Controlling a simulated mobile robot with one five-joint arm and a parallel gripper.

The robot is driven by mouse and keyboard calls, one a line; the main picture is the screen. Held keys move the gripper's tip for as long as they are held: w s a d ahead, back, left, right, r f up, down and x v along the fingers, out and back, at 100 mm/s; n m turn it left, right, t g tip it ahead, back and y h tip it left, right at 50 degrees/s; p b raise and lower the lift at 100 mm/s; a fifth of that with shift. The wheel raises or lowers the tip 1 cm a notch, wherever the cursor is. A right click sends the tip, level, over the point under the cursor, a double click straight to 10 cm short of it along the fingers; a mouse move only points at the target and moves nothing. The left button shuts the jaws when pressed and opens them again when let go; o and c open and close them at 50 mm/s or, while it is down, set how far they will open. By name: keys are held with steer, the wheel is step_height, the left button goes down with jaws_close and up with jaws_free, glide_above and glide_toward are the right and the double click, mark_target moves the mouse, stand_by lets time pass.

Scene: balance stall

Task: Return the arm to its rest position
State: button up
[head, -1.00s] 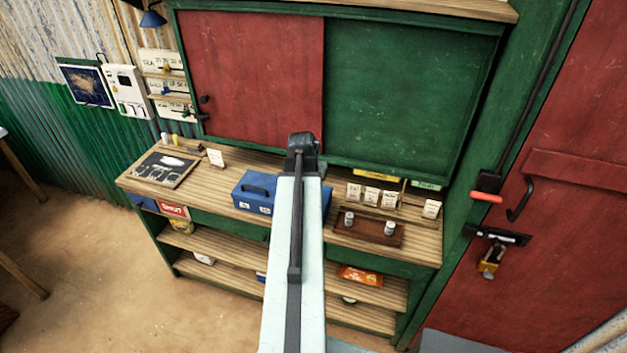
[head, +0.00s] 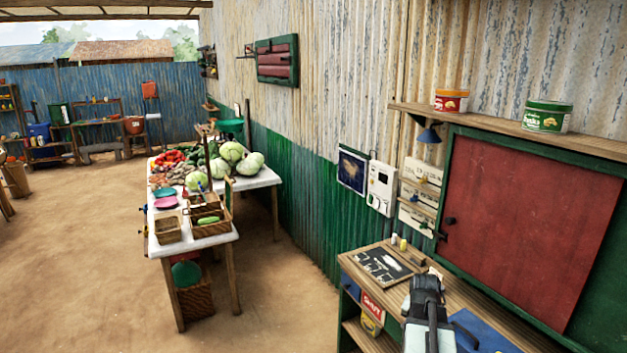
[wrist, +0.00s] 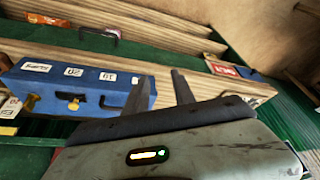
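My gripper (wrist: 160,76) shows in the wrist view with its two dark fingers apart and nothing between them. It points over the wooden counter and shelves, with a blue metal box (wrist: 85,82) with a brass clasp beyond and to the left. In the head view, my arm (head: 425,318) rises from the lower right edge in front of the counter (head: 368,245). The fingers are not clearly visible in that view. The blue box (head: 485,333) is partly hidden by my arm there.
A slate board (head: 382,265) lies on the counter. Above stands a red sliding panel (head: 525,215) under a shelf with two tubs. A white table (head: 215,238) with vegetables and baskets stands left along the corrugated wall. The dirt floor (head: 90,270) is open at left.

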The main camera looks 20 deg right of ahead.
steer(key=w+a+f+n+y+b, duration=0.15)
steer(key=w+a, duration=0.25)
steer(key=a, duration=0.6)
steer(key=w+a+f+n, duration=0.1)
steer(key=w+a+n, duration=0.2)
steer(key=a, duration=0.6)
steer(key=w+a+f+n+y+b, duration=0.15)
steer(key=w+a, duration=0.25)
steer(key=a, duration=0.6)
steer(key=s+a+n+g, duration=0.1)
steer(key=s+a+n, duration=0.1)
steer(key=a, duration=0.5)
steer(key=s+a+f+n+g, duration=0.1)
steer(key=s+a+n, duration=0.2)
steer(key=a, duration=0.5)
steer(key=shift+s+f+n+y, duration=0.25)
steer(key=shift+s+n+y, duration=0.05)
steer(key=shift+s, duration=0.1)
